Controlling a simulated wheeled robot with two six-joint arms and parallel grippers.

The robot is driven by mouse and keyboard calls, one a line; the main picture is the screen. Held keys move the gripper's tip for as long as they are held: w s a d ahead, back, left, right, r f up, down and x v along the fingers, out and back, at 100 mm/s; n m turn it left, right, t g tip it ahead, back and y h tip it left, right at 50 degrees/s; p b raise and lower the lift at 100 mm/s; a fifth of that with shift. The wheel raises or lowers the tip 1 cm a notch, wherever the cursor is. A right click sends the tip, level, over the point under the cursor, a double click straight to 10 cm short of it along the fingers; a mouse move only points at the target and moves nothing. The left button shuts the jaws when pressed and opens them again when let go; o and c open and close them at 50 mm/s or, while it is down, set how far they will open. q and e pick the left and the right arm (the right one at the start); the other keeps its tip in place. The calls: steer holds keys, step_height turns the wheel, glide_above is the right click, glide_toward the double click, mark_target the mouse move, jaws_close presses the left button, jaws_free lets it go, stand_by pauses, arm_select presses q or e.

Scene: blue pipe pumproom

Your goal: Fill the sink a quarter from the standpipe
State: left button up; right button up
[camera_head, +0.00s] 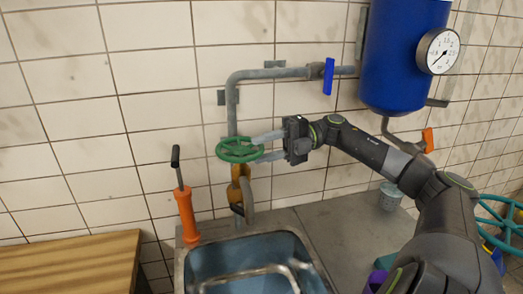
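The standpipe (232,105) is a grey pipe that comes down the tiled wall to a brass valve (240,183) with a green handwheel (238,150). Its curved grey spout (249,203) points down over the sink's back edge. The sink (216,255) is a blue-grey basin in a metal counter, cut off by the bottom of the view. A pale curved shape shows in it; I cannot tell the water level. My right gripper (262,146) is open, with its two fingers apart at the right side of the green handwheel. My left gripper is not in view.
A blue lever (328,77) stands across the upper pipe, beside a blue tank (401,55) with a gauge (438,51). An orange hand pump (186,212) stands left of the sink. A small grey cup (390,196) is on the counter (335,222). A wooden top (70,262) is at left.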

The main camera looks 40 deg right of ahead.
steer(key=b+v, duration=0.2)
steer(key=v, duration=0.4)
steer(key=shift+d, duration=0.35)
steer(key=shift+s+r, duration=0.1)
steer(key=shift+c, duration=0.2)
stand_by(2.7)
steer(key=s+d+m+t+h+p, duration=0.2)
steer(key=s+m+t+h+p, duration=0.3)
steer(key=p, duration=1.1)
steer(key=shift+n+t+y, duration=0.3)
steer(key=shift+n+y, duration=0.1)
steer(key=shift+y, duration=0.3)
steer(key=shift+p+x, duration=0.4)
steer(key=shift+x, duration=5.6)
steer(key=shift+w+d+r, duration=0.1)
steer(key=shift+r, duration=0.05)
